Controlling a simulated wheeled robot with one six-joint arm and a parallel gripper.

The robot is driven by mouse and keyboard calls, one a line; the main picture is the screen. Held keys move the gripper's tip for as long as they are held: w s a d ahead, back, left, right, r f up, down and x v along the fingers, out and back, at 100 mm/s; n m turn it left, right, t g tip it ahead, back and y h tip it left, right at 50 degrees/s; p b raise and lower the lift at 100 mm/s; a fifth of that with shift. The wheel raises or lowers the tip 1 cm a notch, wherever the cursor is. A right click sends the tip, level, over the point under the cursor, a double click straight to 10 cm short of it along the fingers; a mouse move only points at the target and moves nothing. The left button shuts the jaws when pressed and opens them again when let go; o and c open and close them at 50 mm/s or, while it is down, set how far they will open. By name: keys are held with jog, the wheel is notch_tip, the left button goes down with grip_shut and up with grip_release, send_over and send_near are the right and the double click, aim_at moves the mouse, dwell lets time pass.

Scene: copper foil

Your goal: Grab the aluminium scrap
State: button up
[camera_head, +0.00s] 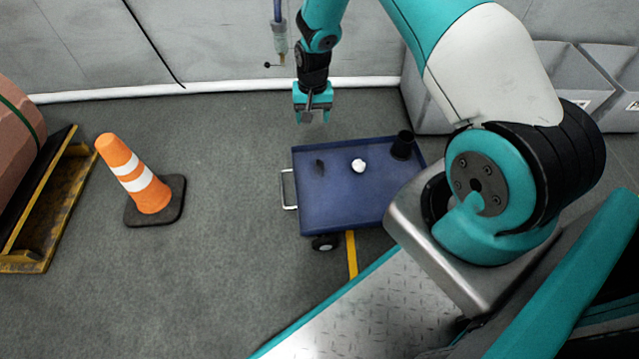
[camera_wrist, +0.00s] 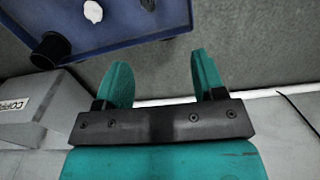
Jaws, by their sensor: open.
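A small pale crumpled lump (camera_head: 359,166), which looks like the aluminium scrap, lies on the blue cart (camera_head: 330,213), near the middle of its top. It also shows at the top left of the wrist view (camera_wrist: 93,11). A small dark piece (camera_head: 320,167) lies to its left on the cart, and shows at the wrist view's top edge (camera_wrist: 148,4). My gripper (camera_head: 312,119) is open and empty, beyond the cart's far edge in the head view and apart from the lump. Its two teal fingers show spread in the wrist view (camera_wrist: 160,62).
A black cup (camera_head: 402,146) stands at the cart's far right corner. Grey bins (camera_head: 430,105) stand behind it by the wall. An orange cone (camera_head: 135,175) and a yellow-framed stand (camera_head: 45,225) are at left. The floor between cone and cart is clear.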

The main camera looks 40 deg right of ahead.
jog(key=b, duration=0.2)
send_over(320, 163)
notch_tip(320, 163, down, 7)
jog(key=shift+m, duration=0.3)
jog(key=f+b, duration=0.2)
jog(key=f, duration=0.1)
jog(key=f+b, duration=0.2)
jog(key=f, duration=0.2)
jog(key=f+b, duration=0.2)
jog(key=f, duration=0.1)
jog(key=shift+s+a+f, duration=0.1)
jog(key=shift+a+f, duration=0.2)
jog(key=shift+f, duration=0.05)
jog(key=f+b, duration=0.4)
jog(key=f, duration=0.1)
jog(key=shift+d+f+b, duration=0.1)
jog(key=shift+d+b, duration=0.15)
jog(key=shift+b, duration=0.15)
jog(key=c, duration=1)
